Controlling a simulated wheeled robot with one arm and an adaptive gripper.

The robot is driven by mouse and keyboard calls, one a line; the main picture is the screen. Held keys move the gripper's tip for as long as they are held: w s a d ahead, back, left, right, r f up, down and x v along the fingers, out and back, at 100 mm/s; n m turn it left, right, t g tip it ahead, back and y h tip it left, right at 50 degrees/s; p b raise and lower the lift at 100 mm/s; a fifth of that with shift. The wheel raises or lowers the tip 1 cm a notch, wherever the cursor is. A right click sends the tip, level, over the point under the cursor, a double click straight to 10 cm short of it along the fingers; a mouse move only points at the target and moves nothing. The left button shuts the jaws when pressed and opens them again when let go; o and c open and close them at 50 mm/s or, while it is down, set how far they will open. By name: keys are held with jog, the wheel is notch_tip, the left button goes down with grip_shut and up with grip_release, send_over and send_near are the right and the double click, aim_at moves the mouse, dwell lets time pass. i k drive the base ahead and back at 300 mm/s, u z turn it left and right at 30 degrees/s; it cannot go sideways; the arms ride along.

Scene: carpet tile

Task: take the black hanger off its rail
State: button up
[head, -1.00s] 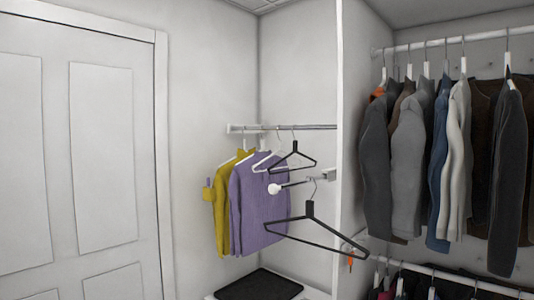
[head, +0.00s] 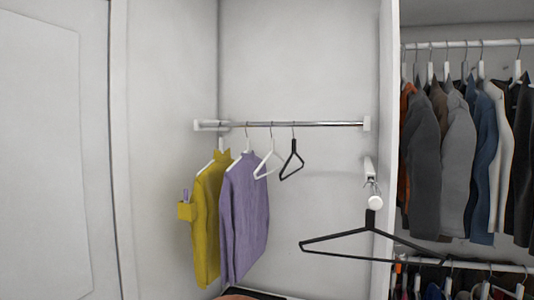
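A large black hanger (head: 370,237) hangs empty from a short rail (head: 370,165) at the right of the alcove. The rail points toward me and ends in a white round knob (head: 375,202). The hanger's hook is partly hidden around the knob. A smaller black hanger (head: 291,161) hangs empty on the long metal rail (head: 310,124) at the back, right of a white hanger (head: 267,163). My gripper is not in view.
A yellow garment (head: 207,225) and a purple garment (head: 243,215) hang on the left of the long rail. A white partition (head: 388,120) stands close by the short rail. Beyond it hang several jackets (head: 458,145) above a lower rail (head: 465,262). The floor is not visible.

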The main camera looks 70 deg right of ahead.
aim_at(293, 141)
jog(key=z, duration=0.5)
jog(key=i, duration=1.2)
jog(key=z, duration=1)
